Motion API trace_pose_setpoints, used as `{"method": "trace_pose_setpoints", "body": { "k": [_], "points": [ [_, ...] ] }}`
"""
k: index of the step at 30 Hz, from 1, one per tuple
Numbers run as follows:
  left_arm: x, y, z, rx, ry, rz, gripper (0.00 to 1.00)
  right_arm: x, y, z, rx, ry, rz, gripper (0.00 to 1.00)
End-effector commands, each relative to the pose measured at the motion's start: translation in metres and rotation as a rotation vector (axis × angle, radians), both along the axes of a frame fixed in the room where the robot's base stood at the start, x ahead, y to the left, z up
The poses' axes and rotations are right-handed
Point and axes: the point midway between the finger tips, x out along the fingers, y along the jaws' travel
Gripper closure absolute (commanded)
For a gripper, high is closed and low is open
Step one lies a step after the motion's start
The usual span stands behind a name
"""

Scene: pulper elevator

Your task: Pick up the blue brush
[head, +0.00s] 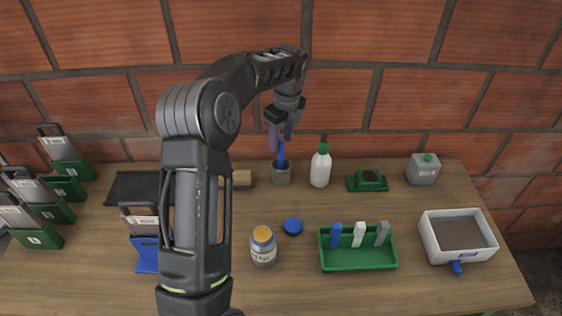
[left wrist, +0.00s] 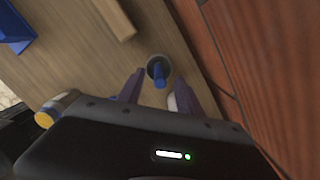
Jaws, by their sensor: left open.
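The blue brush (head: 281,154) stands upright in a small grey cup (head: 281,176) near the back of the wooden table. In the left wrist view the blue brush (left wrist: 160,77) rises from the cup (left wrist: 151,66), just past the fingertips. My left gripper (head: 281,140) is open and points down over the cup, with its fingers to either side of the brush's top. It also shows open and empty in the left wrist view (left wrist: 157,88). I cannot tell whether a finger touches the brush. My right gripper is not in view.
A white bottle with a green cap (head: 320,166) stands close to the cup's right. A wooden-ended item (head: 242,179) lies to its left. A jar (head: 263,246), a blue lid (head: 293,226) and a green tray (head: 358,259) are nearer. The brick wall (head: 350,105) is close behind.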

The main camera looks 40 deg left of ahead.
Motion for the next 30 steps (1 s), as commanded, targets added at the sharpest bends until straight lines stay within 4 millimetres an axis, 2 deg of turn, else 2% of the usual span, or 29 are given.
{"method": "trace_pose_setpoints", "body": {
  "k": [11, 16, 21, 30],
  "points": [
    [0.000, 0.001, -0.006, 0.001, -0.001, 0.001, 0.58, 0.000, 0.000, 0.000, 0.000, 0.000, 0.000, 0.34],
    [0.000, 0.002, -0.024, 0.000, 0.001, 0.000, 0.58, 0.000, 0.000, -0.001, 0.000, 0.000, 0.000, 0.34],
    [0.001, 0.004, -0.054, 0.001, -0.001, 0.002, 0.58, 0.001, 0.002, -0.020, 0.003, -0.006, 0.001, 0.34],
    [0.001, 0.005, -0.056, 0.001, -0.002, 0.001, 0.58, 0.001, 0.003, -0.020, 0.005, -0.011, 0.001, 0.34]
  ]
}}
